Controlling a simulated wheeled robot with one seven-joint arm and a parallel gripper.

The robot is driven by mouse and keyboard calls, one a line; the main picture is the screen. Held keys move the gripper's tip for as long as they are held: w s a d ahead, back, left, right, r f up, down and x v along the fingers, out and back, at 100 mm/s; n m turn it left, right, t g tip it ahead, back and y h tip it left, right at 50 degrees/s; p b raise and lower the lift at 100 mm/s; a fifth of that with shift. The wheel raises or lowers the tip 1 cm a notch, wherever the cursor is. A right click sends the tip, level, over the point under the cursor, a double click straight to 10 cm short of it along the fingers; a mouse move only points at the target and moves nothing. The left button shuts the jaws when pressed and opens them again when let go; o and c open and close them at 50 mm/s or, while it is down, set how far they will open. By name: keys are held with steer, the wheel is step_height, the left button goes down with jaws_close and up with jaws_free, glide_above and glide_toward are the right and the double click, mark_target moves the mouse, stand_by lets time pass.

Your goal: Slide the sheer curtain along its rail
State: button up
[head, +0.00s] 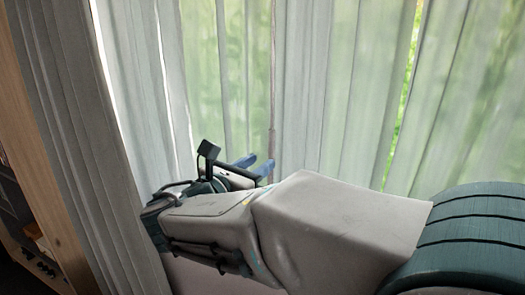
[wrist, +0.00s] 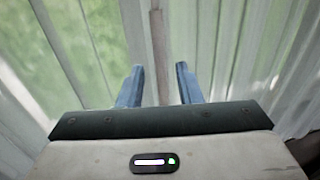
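The sheer curtain (head: 345,90) hangs in pale, see-through folds across the window, with green showing through it. It also fills the wrist view (wrist: 215,45). A thin brownish upright strip (head: 272,100) runs down among the folds; I cannot tell whether it is a rod or an edge. My gripper (head: 255,164) is low in front of the curtain. Its two blue fingers are apart, and in the wrist view (wrist: 158,68) the strip (wrist: 158,45) shows between them, with no finger visibly touching it. The rail is out of view.
A thicker grey curtain (head: 75,120) hangs at the left, close to my wrist. A wooden upright (head: 35,150) stands left of it, with dark items at the lower left corner. A narrow bright green gap (head: 408,75) shows between sheer folds at the right.

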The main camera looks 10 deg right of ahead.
mark_target(270, 156)
steer(key=p+x, duration=0.1)
steer(key=x, duration=0.5)
jaws_close()
